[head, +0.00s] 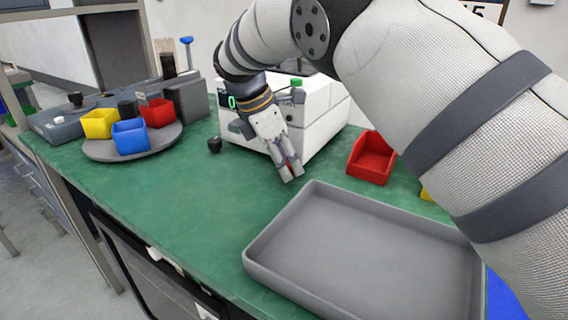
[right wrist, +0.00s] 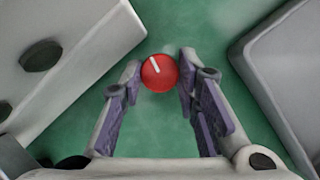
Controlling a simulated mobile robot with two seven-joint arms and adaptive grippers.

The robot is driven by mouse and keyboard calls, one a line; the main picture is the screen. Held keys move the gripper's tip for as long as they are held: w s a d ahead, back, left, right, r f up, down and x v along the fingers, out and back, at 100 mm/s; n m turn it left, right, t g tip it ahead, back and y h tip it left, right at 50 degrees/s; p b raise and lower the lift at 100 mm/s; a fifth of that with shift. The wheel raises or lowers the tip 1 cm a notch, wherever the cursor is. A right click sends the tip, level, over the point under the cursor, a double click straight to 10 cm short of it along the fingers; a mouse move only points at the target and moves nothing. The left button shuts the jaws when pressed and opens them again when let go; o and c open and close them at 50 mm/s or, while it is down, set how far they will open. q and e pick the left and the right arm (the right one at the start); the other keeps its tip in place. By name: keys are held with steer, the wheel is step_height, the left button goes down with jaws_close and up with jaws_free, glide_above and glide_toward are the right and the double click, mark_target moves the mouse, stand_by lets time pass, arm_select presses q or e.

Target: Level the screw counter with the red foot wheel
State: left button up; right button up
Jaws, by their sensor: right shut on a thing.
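The screw counter (head: 325,106) is a white box on the green bench, with a green button on top and a small lit green display. In the right wrist view its white side (right wrist: 80,70) fills the upper left. The red foot wheel (right wrist: 159,72) is a round red knob with a white mark, at the counter's near corner. My right gripper (head: 293,178) points down beside that corner. In the right wrist view its two fingers (right wrist: 160,82) are shut on the red wheel, one on each side. My left gripper is in neither view.
A grey tray (head: 262,262) lies at the front right, close to the right gripper. A red bin (head: 371,160) stands behind it. A round turntable (head: 100,152) with yellow, blue and red bins is at the left. The bench between turntable and tray is clear.

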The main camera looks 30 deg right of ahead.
steer(key=m, duration=0.1)
steer(key=m+g+b, duration=0.1)
steer(key=m+b, duration=0.1)
steer(key=m, duration=0.1)
steer(key=shift+w+f+g, duration=0.2)
steer(key=shift+f+g, duration=0.05)
steer(key=shift+g, duration=0.05)
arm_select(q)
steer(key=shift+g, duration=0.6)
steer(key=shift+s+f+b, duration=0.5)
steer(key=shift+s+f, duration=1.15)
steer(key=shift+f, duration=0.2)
arm_select(e)
steer(key=shift+r+m+g+y, duration=0.15)
steer(key=shift+m+g+y, duration=0.2)
steer(key=shift+m, duration=0.65)
steer(key=o, duration=1.2)
steer(key=shift+c, duration=0.2)
steer(key=shift+r, duration=0.1)
steer(key=shift+r, duration=0.1)
